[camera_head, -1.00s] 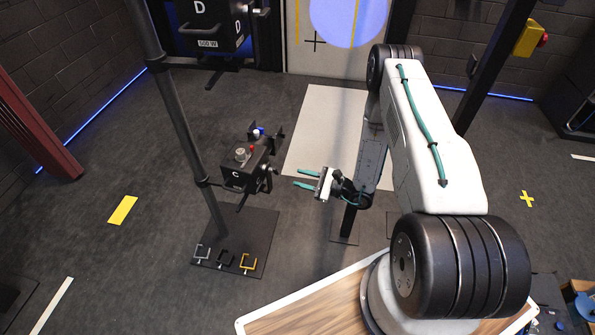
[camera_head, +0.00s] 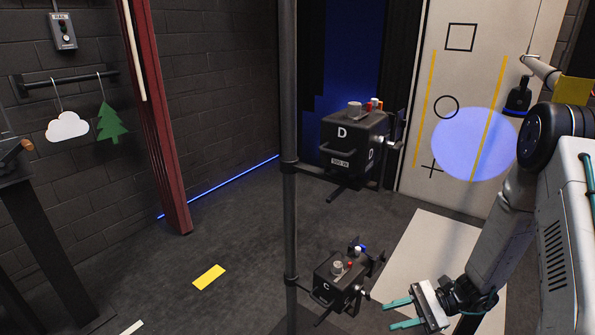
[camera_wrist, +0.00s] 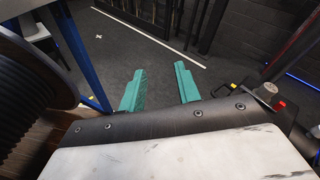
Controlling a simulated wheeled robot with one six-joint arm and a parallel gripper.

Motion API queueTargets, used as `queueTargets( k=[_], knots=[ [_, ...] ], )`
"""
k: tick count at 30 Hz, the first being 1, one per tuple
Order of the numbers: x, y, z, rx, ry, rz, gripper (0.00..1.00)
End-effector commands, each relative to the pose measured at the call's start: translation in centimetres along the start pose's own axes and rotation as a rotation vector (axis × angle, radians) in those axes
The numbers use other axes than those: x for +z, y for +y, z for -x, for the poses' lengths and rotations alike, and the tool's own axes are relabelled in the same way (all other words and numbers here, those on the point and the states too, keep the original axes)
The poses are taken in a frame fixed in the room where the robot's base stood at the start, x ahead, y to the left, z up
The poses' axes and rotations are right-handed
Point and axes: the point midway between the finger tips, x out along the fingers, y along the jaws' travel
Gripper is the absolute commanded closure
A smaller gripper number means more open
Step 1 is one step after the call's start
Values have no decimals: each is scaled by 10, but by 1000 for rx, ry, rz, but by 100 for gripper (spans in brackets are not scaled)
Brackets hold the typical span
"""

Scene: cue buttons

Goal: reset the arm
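My gripper (camera_head: 402,314) is at the lower right in the head view, at the end of my bent arm. Its two teal fingers point left and stand apart with nothing between them. In the wrist view the gripper (camera_wrist: 160,88) is also open and empty over dark floor. Close to its left in the head view is the black lamp box marked C (camera_head: 334,285), with a grey knob and red and blue buttons on top. The gripper appears apart from it. A second black box marked D (camera_head: 352,142) hangs higher on the same pole.
A dark upright pole (camera_head: 289,120) carries both boxes left of my arm. A red column (camera_head: 166,130) stands at the left wall, where a cloud (camera_head: 68,127) and a tree (camera_head: 111,122) hang. A white panel (camera_head: 455,100) with drawn shapes is behind. Open floor lies left of the pole.

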Motion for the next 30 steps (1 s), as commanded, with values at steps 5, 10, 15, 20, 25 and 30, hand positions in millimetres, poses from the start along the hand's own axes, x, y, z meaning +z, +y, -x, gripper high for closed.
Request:
queueTargets(
  k=[5,10,15,20,25,30],
  knots=[
    [67,9,8,240,80,112,67],
    [120,23,18,443,179,217,67],
    [167,39,30,624,296,328,67],
    [205,54,42,774,422,437,67],
    [242,70,54,906,565,557,67],
    [276,84,66,1011,713,685,67]
  ],
)
